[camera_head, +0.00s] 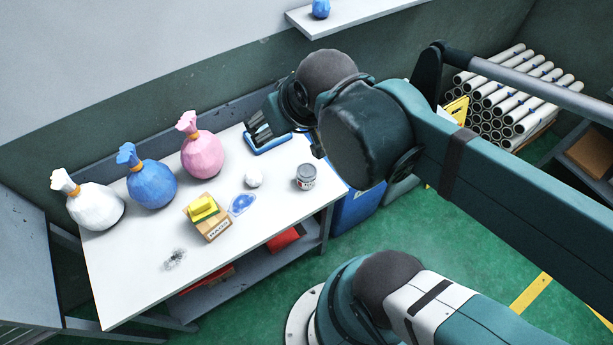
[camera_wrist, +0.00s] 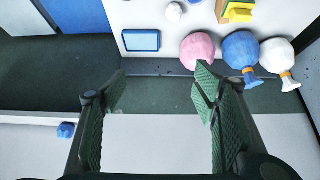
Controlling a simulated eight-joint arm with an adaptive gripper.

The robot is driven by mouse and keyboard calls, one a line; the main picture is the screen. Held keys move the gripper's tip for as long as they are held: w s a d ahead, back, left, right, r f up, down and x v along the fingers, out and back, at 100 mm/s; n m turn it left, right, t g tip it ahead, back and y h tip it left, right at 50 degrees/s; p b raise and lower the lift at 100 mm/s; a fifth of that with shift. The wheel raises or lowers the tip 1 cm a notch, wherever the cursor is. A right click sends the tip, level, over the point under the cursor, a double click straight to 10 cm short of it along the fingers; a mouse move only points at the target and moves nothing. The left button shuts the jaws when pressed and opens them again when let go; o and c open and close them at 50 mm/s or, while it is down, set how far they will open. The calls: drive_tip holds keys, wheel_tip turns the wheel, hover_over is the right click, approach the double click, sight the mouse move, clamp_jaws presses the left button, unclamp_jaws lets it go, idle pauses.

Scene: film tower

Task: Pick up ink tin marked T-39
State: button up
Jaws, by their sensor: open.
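A small grey tin (camera_head: 306,177) with a pale label stands upright near the right edge of the white table. Its marking is too small to read, so I cannot confirm T-39. My gripper (camera_head: 260,130) is open and empty, up and to the left of the tin in the head view, over the table's back edge. In the wrist view my gripper's fingers (camera_wrist: 160,88) are spread wide with nothing between them. The tin does not show in the wrist view.
A blue-rimmed tray (camera_head: 270,148) lies near my gripper. A wall shelf (camera_head: 350,17) is above.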

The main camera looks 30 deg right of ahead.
drive_tip(key=w+d+f+m+g+b, duration=0.2)
drive_tip(key=d+f+m+b, duration=0.1)
drive_tip(key=f+m, duration=0.35)
drive_tip(key=w+d+f+m+g+b, duration=0.1)
drive_tip(key=w+d+f+m+b, duration=0.15)
drive_tip(key=f+m, duration=0.35)
drive_tip(key=m+g+b, duration=0.4)
drive_tip(key=m, duration=0.5)
hover_over(307, 171)
wheel_tip(307, 171, down, 17)
drive_tip(key=shift+w+a+r, duration=0.1)
drive_tip(key=shift+w+r, duration=0.05)
drive_tip(key=shift+f+m, duration=0.5)
drive_tip(key=shift+m, duration=0.05)
drive_tip(key=shift+f, duration=0.15)
drive_tip(key=shift+f+b, duration=0.45)
drive_tip(key=shift+f, duration=0.7)
drive_tip(key=shift+f+b, duration=0.7)
drive_tip(key=shift+f, duration=1.9)
drive_tip(key=c, duration=1.1)
